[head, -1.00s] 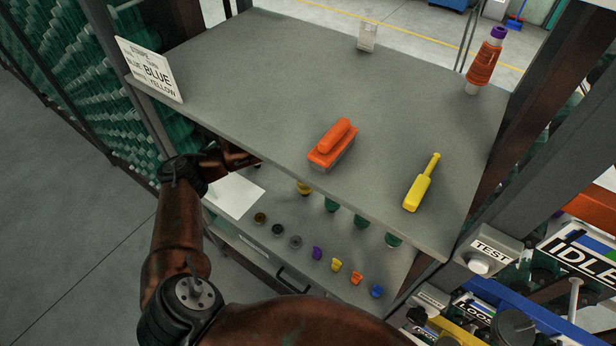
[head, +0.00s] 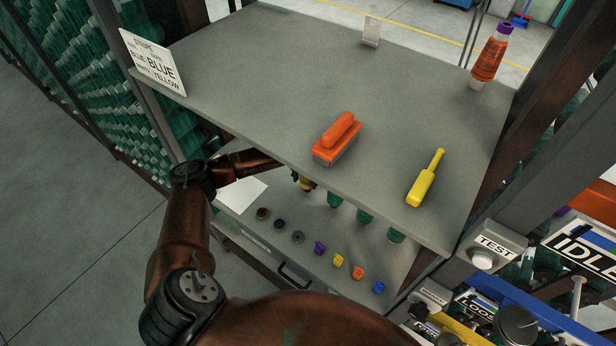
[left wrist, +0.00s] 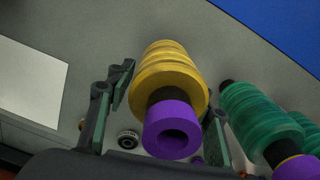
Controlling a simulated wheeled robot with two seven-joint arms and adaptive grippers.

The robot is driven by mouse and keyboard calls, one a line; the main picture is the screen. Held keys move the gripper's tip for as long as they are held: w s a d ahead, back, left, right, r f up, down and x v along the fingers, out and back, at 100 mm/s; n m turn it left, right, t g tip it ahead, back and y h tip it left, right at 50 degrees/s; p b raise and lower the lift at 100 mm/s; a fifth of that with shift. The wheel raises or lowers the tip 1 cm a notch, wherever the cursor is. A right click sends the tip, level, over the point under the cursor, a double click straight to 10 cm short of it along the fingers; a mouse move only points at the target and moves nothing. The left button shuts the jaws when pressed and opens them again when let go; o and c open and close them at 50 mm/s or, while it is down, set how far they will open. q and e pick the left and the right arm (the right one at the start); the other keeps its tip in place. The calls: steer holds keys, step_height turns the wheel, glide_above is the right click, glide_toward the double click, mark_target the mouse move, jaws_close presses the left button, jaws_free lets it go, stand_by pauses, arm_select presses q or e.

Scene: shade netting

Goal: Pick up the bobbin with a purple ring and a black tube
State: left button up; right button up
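A bobbin of yellow thread (left wrist: 168,80) with a black tube and a purple ring (left wrist: 172,130) fills the middle of the left wrist view, its ring end towards the camera. My left gripper (left wrist: 163,108) is open around it, one finger on each side. A gap shows at the left finger; the right finger is close to the bobbin, and contact there is unclear. In the head view part of the yellow bobbin (head: 306,184) shows below the upper shelf's edge, and the left gripper is mostly hidden there. My right gripper is not in view.
The upper shelf (head: 250,80) covers the left forearm's end and carries an orange-handled brush (head: 337,140) and a yellow tool (head: 424,182).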

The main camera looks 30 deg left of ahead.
arm_select(q)
steer(key=c, duration=1.1)
